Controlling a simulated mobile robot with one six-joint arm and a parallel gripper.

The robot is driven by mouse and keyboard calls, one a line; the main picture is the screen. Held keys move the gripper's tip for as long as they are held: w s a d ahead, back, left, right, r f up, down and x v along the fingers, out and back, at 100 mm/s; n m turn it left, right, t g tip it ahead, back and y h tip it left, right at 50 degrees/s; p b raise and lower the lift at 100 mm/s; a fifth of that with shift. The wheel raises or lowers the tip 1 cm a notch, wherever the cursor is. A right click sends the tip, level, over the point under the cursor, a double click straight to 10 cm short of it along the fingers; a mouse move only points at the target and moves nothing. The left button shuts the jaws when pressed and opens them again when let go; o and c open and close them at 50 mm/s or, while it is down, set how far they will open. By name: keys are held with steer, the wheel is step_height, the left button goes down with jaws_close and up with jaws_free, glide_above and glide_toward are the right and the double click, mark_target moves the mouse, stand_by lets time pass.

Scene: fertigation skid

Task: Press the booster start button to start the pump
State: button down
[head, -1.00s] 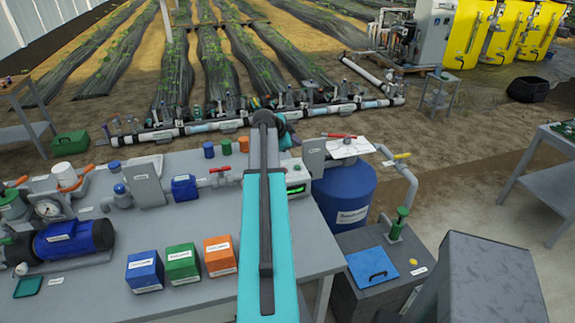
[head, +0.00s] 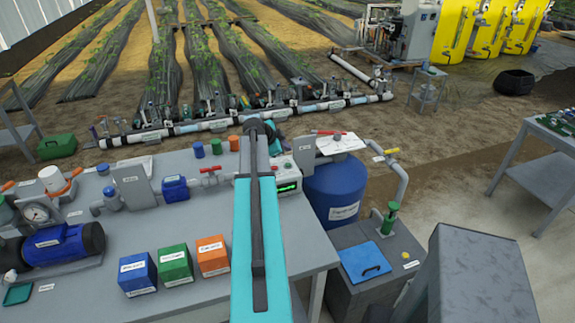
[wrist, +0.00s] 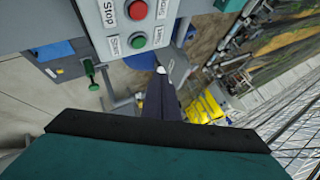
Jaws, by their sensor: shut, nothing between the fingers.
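The start button is a round green button (wrist: 138,41) on a grey control panel (wrist: 88,25) in the wrist view. Labels beside it appear to read "Start". A red stop button (wrist: 137,10) sits above it in that picture. My gripper (wrist: 162,76) is shut and empty. Its tip shows below and a little right of the green button, apart from it in the picture; the depth gap is hard to judge.
The grey bench (head: 85,180) carries blue, green and orange boxes (head: 212,255), a blue pump (head: 60,243) and valves. A blue tank (head: 335,190) with a pipe stands right of the control box. Open floor lies farther right.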

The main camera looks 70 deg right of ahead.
mark_target(286, 166)
step_height(286, 166, down, 3)
steer(key=shift+r, duration=0.1)
steer(key=shift+f+b, duration=1.2)
steer(key=shift+b, duration=0.15)
steer(key=shift+f+b, duration=0.8)
steer(key=shift+b, duration=0.6)
stand_by(2.3)
steer(key=shift+r, duration=0.15)
stand_by(0.4)
steer(key=shift+r, duration=0.65)
steer(key=shift+r, duration=2.5)
